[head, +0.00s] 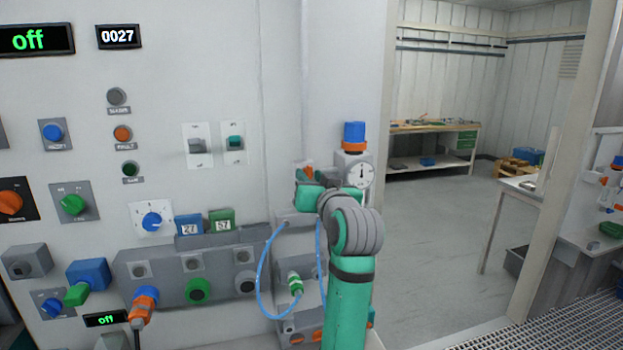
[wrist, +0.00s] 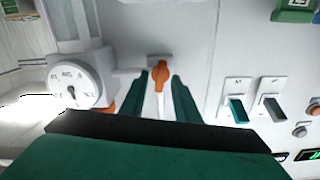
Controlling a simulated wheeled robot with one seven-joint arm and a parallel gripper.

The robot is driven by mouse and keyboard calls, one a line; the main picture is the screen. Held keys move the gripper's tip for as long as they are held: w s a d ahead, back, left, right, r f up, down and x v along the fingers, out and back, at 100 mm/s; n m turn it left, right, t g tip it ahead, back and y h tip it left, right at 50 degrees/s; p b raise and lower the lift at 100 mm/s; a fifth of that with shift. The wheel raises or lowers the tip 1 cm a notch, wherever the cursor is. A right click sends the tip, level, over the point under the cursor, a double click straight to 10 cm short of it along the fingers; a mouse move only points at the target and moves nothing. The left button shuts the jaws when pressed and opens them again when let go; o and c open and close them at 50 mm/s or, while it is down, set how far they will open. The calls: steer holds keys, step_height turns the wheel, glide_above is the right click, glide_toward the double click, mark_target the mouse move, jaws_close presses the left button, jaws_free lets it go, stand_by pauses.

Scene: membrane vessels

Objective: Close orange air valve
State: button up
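The orange air valve (wrist: 160,78) is a small orange lever on the grey wall panel. In the wrist view its lever lies lengthwise between my two green fingers, with a gap showing on each side. In the head view only a bit of the orange valve (head: 306,169) shows above my gripper (head: 302,187), which hides the rest. My gripper in the wrist view (wrist: 160,85) is open, one finger on either side of the lever. I cannot tell how deep the lever sits between the fingers.
A round pressure gauge (head: 360,175) with a blue-and-orange cap (head: 354,138) above it stands just right of the valve. Two rocker switches (head: 233,143) are to the left. A blue hose (head: 262,285) loops below. Open floor (head: 430,230) lies to the right.

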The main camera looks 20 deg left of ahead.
jaws_close()
steer(key=shift+m, duration=0.3)
steer(key=m, duration=0.7)
steer(key=shift+f, duration=0.1)
steer(key=m, duration=0.4)
steer(key=shift+w+d+f+m, duration=0.1)
steer(key=shift+m, duration=0.2)
steer(key=shift+f+m, duration=0.1)
steer(key=shift+m, duration=1.7)
